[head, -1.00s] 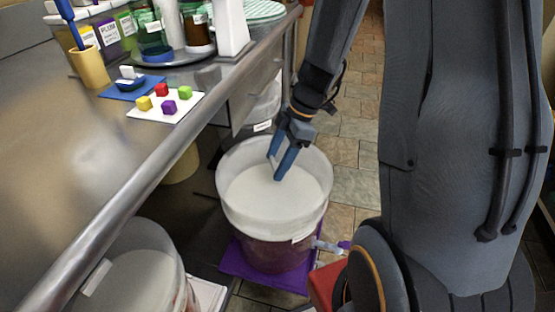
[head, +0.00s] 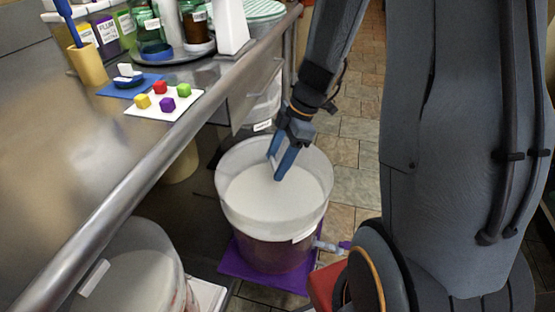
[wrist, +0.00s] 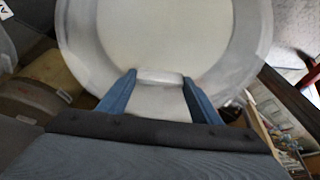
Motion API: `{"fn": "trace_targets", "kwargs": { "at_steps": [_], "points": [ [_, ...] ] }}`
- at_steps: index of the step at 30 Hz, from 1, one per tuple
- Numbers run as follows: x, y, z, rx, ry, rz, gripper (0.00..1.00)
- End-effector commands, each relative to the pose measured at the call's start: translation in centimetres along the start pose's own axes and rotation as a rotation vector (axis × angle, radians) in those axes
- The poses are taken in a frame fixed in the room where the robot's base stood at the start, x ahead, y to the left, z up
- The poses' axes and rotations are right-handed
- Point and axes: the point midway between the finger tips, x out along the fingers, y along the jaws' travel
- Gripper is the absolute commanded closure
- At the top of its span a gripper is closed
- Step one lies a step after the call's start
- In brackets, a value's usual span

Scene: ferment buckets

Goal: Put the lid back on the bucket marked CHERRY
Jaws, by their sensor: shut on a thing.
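A large translucent bucket (head: 270,252) with dark red contents stands on the floor beside the counter. A small white label (head: 303,236) on its side is too small to read. A pale round lid (head: 262,205) shows at its mouth, and also fills the upper wrist view (wrist: 165,35). My gripper (head: 277,172) is over the far part of the mouth, pointing down. In the wrist view its blue fingers (wrist: 158,88) are shut on a small white grip at the lid's near edge. I cannot tell whether the lid touches the rim all round.
A purple mat (head: 240,268) lies under the bucket, with a tap (head: 328,246) at its side. Another bucket (head: 140,275) stands front left; one more (head: 262,105) is behind. The steel counter's edge (head: 160,145) runs close on the left. Tiled floor (head: 358,155) is open on the right.

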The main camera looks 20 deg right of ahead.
Motion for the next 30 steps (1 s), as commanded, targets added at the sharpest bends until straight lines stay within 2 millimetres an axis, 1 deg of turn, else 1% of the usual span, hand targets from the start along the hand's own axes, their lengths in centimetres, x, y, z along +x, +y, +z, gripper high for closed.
{"fn": "trace_targets", "kwargs": {
  "at_steps": [14, 15, 17, 18, 19, 25, 28, 30],
  "points": [
    [-0.02, 0.02, 0.01, 0.0, 0.0, 0.001, 0.72],
    [-0.02, 0.02, 0.01, 0.0, 0.0, 0.001, 0.4],
    [-0.02, 0.02, 0.01, 0.0, 0.0, 0.001, 0.3],
    [-0.02, 0.02, 0.01, -0.001, 0.0, 0.001, 0.23],
    [-0.01, 0.02, 0.01, -0.001, 0.0, 0.001, 0.2],
    [-0.01, 0.02, 0.01, -0.001, 0.0, 0.001, 0.2],
    [0.01, 0.0, 0.02, -0.001, 0.0, 0.0, 0.03],
    [0.01, 0.0, 0.02, -0.001, 0.0, 0.0, 0.01]
  ]
}}
